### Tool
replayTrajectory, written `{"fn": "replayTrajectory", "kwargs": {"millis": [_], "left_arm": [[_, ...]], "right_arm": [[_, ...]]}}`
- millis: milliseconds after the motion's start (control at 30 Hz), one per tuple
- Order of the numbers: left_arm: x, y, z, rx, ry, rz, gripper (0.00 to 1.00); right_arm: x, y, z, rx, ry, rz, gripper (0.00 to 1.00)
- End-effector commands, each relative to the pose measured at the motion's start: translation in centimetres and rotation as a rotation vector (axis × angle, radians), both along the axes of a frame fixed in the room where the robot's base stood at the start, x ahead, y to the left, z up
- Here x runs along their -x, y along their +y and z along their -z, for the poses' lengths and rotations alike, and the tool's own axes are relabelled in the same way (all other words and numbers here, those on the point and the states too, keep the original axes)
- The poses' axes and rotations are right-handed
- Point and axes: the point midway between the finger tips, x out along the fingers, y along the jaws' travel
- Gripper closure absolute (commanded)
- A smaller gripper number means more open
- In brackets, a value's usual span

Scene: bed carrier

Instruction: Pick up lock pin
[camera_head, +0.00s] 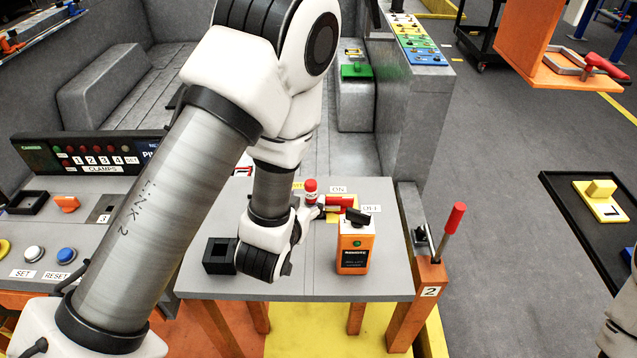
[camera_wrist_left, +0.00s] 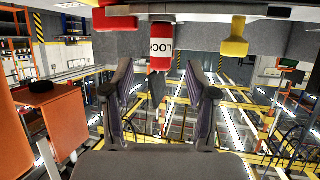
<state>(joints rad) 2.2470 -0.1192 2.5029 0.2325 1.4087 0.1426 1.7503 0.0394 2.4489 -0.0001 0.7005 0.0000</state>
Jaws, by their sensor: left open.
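The lock pin, with a red head and a white band, stands upright on the grey table in the head view (camera_head: 311,187). In the left wrist view the lock pin (camera_wrist_left: 161,48) hangs inverted at the top, with letters reading "LOC" on its band. My left gripper (camera_head: 314,207) is low over the table beside the pin, partly hidden by its own wrist. In the wrist view its two fingers (camera_wrist_left: 158,90) are apart with nothing between them, and the pin lies ahead, in line with the gap. My right gripper is out of view.
An orange remote box (camera_head: 354,247) with a black knob stands close to the left gripper. A red handle (camera_head: 340,201) lies by the ON and OFF labels. A black square socket (camera_head: 220,255) is on the table's left, and a red-tipped lever (camera_head: 453,219) rises at its right edge.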

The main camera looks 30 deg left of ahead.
Motion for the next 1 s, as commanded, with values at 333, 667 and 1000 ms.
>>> {"fn": "replayTrajectory", "kwargs": {"millis": [333, 667, 1000], "left_arm": [[-4.7, 1.2, 1.3, 0.002, -0.004, -0.001, 0.43], [-6.9, 1.6, 2.6, 0.000, -0.002, 0.001, 0.43], [-6.8, 1.6, 2.6, 0.000, -0.001, 0.001, 1.00]], "right_arm": [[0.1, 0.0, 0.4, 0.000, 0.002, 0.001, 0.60], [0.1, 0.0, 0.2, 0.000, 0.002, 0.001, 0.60], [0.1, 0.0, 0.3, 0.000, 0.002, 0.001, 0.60]]}}
